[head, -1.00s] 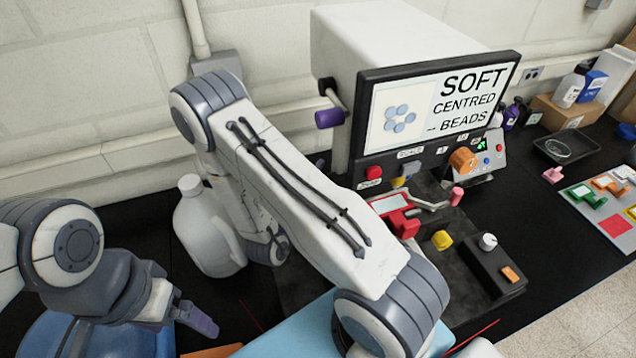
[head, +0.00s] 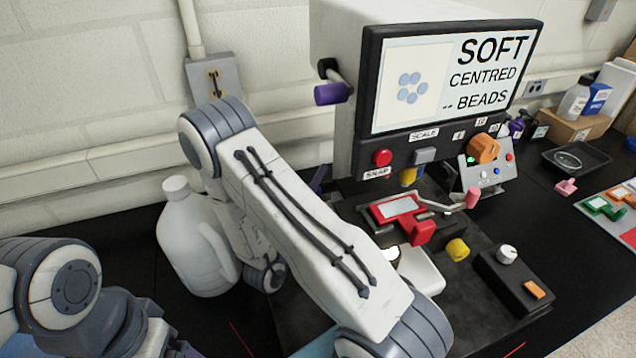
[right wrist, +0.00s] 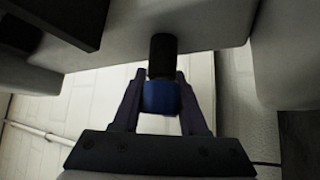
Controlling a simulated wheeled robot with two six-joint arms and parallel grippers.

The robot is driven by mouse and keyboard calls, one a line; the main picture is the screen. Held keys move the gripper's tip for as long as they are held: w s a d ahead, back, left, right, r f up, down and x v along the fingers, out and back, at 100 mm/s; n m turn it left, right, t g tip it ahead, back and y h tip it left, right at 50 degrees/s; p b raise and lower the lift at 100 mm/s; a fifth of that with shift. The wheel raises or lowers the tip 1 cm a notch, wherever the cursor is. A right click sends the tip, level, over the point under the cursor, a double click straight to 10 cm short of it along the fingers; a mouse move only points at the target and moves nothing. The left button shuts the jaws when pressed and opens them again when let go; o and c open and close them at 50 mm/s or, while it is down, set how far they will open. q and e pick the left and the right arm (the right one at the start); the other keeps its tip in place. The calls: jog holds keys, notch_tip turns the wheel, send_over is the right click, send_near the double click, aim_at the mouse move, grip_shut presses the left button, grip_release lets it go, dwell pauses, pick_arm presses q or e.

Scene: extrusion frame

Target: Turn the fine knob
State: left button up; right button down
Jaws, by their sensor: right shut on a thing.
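The blue knob (right wrist: 160,97), which I take for the fine knob, sits on a dark shaft on the grey housing in the right wrist view. My right gripper (right wrist: 161,92) has its two fingers around it, shut on it. In the head view, only a bit of dark purple finger of my right gripper (head: 318,179) shows beside the machine, and my arm hides the knob. The screen (head: 447,80) reads "SOFT CENTRED -- BEADS" beside a cluster of bluish dots. My left gripper (head: 184,349) is mostly cut off at the bottom left.
A purple-tipped knob (head: 332,94) sticks out of the machine's left side. A white jug (head: 195,235) stands left of my right arm. A red holder (head: 402,212), a yellow knob (head: 457,249) and a control box (head: 513,278) lie to the right of the arm.

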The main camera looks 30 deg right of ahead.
dwell(0.3)
jog(key=shift+c, duration=2.2)
grip_release()
jog(key=shift+a+f, duration=0.15)
jog(key=s+a, duration=0.6)
jog(key=a, duration=0.5)
jog(key=shift+a, duration=0.25)
jog(key=shift+f, duration=0.1)
